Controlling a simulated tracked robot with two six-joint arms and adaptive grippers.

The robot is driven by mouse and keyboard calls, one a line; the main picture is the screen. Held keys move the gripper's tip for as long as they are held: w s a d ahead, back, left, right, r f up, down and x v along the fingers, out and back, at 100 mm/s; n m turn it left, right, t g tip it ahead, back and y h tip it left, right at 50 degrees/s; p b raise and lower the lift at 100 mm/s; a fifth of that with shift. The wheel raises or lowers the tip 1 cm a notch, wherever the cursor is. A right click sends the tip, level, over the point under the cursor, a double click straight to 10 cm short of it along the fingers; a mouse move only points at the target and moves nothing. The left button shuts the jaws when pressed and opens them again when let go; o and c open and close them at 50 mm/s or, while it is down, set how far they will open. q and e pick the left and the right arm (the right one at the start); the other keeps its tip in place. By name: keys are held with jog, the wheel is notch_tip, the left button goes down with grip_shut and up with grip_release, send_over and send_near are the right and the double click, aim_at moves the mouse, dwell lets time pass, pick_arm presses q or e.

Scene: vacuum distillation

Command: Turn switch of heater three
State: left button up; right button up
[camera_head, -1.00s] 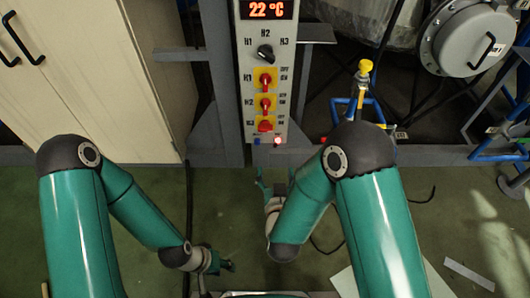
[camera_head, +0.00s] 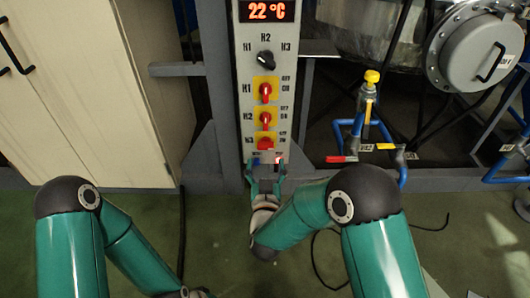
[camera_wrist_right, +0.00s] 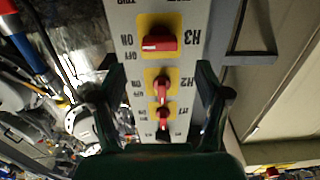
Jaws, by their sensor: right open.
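The switch of heater three (camera_head: 265,143) is the lowest of three red switches on yellow plates on the grey control panel (camera_head: 280,68). In the right wrist view the H3 switch (camera_wrist_right: 160,43) is at the top, its red handle lying crosswise. My right gripper (camera_head: 265,169) is open and empty, just below the H3 switch in the head view. In the right wrist view its fingers (camera_wrist_right: 161,78) spread wide on both sides of the panel, with no contact seen on a switch. My left arm runs down to the bottom edge, its gripper out of view.
The H2 switch (camera_head: 265,119) and H1 switch (camera_head: 265,92) sit above H3, below a black selector knob (camera_head: 265,59) and a display (camera_head: 267,11) reading 22 °C. A cabinet (camera_head: 85,90) stands left; a blue valve stand with a yellow knob (camera_head: 371,77) stands right.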

aim_at(266, 149)
jog(key=w+b, duration=0.1)
jog(key=w, duration=0.6)
jog(key=shift+b, duration=0.3)
